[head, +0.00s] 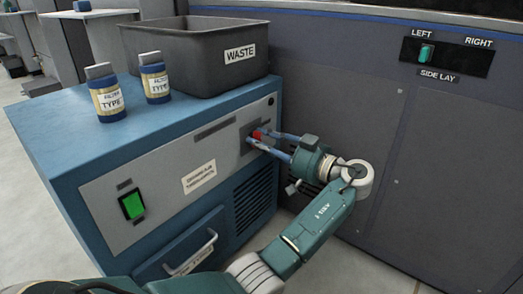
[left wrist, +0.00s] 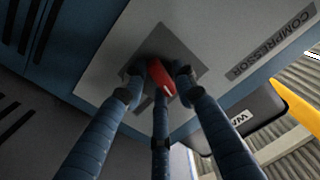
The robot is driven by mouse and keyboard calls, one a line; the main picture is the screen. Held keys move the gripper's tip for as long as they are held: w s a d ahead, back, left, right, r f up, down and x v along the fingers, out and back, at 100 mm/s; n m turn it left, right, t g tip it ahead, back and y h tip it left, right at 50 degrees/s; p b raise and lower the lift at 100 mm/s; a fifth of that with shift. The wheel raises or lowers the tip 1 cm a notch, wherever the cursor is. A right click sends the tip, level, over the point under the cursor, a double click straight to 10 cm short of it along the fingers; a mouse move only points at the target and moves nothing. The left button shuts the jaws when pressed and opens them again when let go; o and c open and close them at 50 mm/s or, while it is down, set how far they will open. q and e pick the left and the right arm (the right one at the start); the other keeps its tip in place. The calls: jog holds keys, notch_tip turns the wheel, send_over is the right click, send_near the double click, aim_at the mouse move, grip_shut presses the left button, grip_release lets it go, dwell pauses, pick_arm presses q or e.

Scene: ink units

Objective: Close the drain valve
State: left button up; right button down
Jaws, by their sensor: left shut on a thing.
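The drain valve has a red handle (head: 257,133) on the grey front panel of a blue cabinet. It also shows in the left wrist view as a red handle (left wrist: 161,78) on a square grey plate (left wrist: 182,52). My left gripper (head: 262,141) reaches the valve from the right, and its blue fingers (left wrist: 158,90) are around the handle and shut on it. The handle looks slanted in the left wrist view; the fingers hide part of it. My right gripper is not in view.
A dark machine panel (head: 440,150) stands close at the right.

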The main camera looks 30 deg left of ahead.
pick_arm(q)
jog(key=n+b, duration=0.2)
jog(key=n, duration=0.1)
jog(key=shift+w+d+b, duration=0.1)
jog(key=shift+w+b, duration=0.1)
jog(key=shift+b, duration=0.2)
dwell(0.4)
jog(key=o, duration=1)
jog(key=shift+c, duration=0.2)
jog(key=d, duration=1.2)
jog(key=shift+s, duration=0.45)
